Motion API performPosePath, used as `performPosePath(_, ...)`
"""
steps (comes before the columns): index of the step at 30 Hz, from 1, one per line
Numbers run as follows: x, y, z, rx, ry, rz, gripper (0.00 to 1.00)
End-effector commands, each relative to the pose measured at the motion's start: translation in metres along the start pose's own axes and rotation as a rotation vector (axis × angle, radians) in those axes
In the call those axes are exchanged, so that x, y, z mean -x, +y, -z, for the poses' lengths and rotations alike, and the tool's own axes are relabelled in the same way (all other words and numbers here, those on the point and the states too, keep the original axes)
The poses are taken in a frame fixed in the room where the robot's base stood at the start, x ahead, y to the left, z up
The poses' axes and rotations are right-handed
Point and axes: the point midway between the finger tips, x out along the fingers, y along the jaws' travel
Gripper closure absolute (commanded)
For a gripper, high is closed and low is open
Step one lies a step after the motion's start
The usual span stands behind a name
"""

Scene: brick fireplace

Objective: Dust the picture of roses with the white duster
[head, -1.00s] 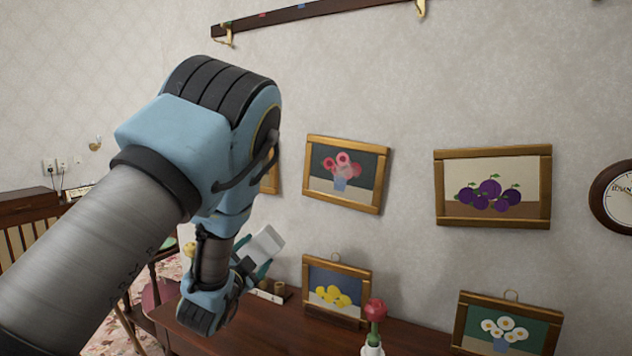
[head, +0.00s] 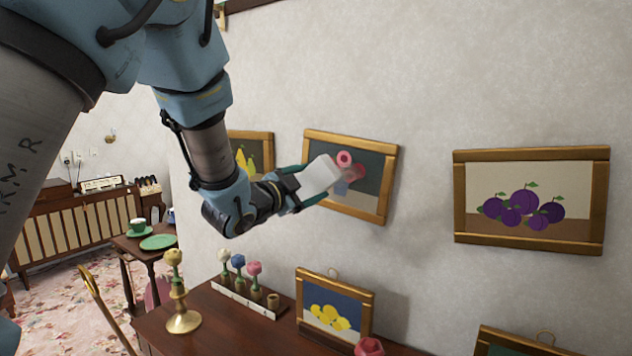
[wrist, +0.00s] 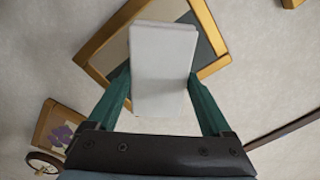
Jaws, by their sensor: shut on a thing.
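The picture of roses (head: 370,200) hangs on the wall in a wooden frame, with pink flowers in a blue vase on a dark ground. It also shows in the wrist view (wrist: 208,32), tilted and partly hidden. My gripper (head: 298,190) is shut on the white duster (head: 318,176), a pale block. In the wrist view the duster (wrist: 162,70) sits between the green fingers and covers the middle of the picture. In the head view the duster overlaps the picture's left part. I cannot tell whether it touches the surface.
A plum picture (head: 525,203) hangs to the right and a pear picture (head: 252,152) to the left. Below, a lemon picture (head: 336,306), a candlestick (head: 182,307) and a rack of flowers (head: 246,300) stand on a wooden surface.

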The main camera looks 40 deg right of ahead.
Motion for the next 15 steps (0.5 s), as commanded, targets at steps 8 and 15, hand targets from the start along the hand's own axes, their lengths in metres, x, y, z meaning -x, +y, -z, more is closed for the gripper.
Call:
performPosePath(8,-0.025,-0.001,0.001,-0.002,-0.001,-0.002,0.61)
performPosePath(15,-0.047,-0.001,0.0,-0.001,0.0,0.0,0.61)
